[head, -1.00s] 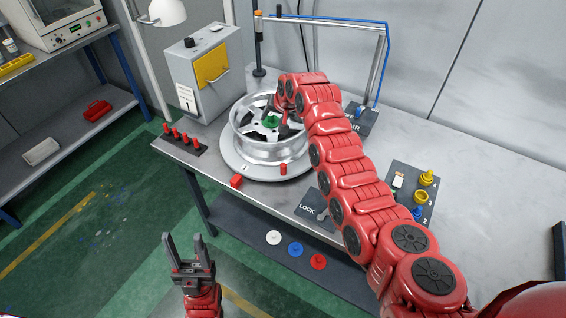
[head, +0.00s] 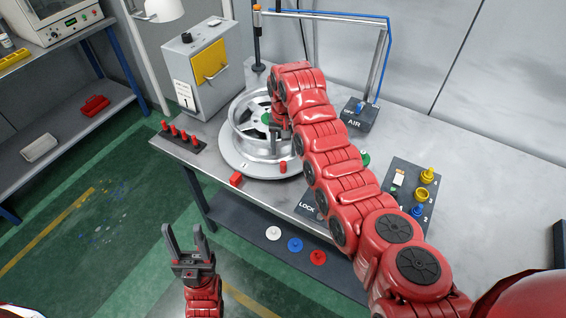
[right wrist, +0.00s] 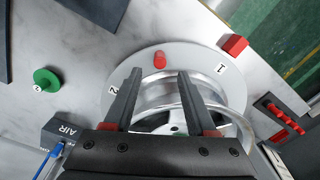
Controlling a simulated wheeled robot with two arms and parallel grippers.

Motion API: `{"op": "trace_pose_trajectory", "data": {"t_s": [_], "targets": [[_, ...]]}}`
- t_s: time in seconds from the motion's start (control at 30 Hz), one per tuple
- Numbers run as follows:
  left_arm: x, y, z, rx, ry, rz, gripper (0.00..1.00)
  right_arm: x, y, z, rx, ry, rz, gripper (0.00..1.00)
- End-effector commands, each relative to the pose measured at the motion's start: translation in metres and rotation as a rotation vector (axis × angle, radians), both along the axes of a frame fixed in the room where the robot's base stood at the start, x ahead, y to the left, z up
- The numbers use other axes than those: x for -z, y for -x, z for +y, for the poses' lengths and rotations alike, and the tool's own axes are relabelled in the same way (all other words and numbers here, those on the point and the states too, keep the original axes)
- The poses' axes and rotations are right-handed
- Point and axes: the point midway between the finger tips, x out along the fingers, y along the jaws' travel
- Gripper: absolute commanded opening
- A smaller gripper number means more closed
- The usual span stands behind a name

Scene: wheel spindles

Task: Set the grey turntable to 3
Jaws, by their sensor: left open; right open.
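The grey turntable (head: 238,168) is a round disc on the bench with a silver wheel (head: 246,146) lying on it. A label 1 (head: 244,164) is on its front edge. In the right wrist view the turntable (right wrist: 195,56) shows label 1 (right wrist: 221,69) and label 2 (right wrist: 113,88), with a red peg (right wrist: 160,60) standing between them. My right gripper (right wrist: 159,72) is open and empty above the wheel, the peg showing between its fingertips. In the head view my arm partly hides it and the wheel. My left gripper (head: 187,229) is open and empty, in front of the bench.
A red block (head: 236,179) and a rack of red pegs (head: 182,137) lie left of the turntable. A LOCK plate (head: 307,206) is partly hidden by my arm. An AIR box (head: 358,115) and a green disc (right wrist: 46,78) are on the right.

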Motion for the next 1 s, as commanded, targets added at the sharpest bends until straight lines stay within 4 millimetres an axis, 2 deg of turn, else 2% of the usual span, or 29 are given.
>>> {"op": "trace_pose_trajectory", "data": {"t_s": [0.03,0.1,0.23,0.3,0.4,0.63,0.93,0.97,1.0], "targets": [[-0.011,0.0,0.0,0.0,0.0,0.0,0.53,0.007,0.0,0.0,0.001,0.001,0.003,0.57],[-0.018,0.0,0.0,0.0,0.0,0.0,0.53,0.023,0.001,0.0,0.0,0.001,0.003,0.57],[-0.024,0.0,0.0,0.0,0.0,0.0,0.53,0.047,0.0,0.001,0.001,0.0,0.002,0.57],[-0.021,0.0,0.0,0.0,0.0,0.0,0.53,0.059,-0.001,0.001,-0.001,0.001,-0.001,0.57],[-0.021,0.0,0.0,0.0,0.0,0.0,0.53,0.068,-0.001,0.002,-0.002,0.002,0.0,0.57],[-0.02,0.0,0.0,0.0,0.0,0.0,0.53,0.08,-0.001,0.001,0.001,-0.001,-0.002,0.57],[-0.02,0.0,0.0,0.0,0.0,0.0,0.53,0.081,-0.001,0.002,0.001,-0.002,-0.003,0.57],[-0.02,0.0,0.0,0.0,0.0,0.0,0.53,0.081,-0.001,0.002,0.001,-0.002,-0.003,0.55],[-0.02,0.0,0.0,0.0,0.0,0.0,0.53,0.081,-0.001,0.002,0.001,-0.002,-0.003,0.48]]}}
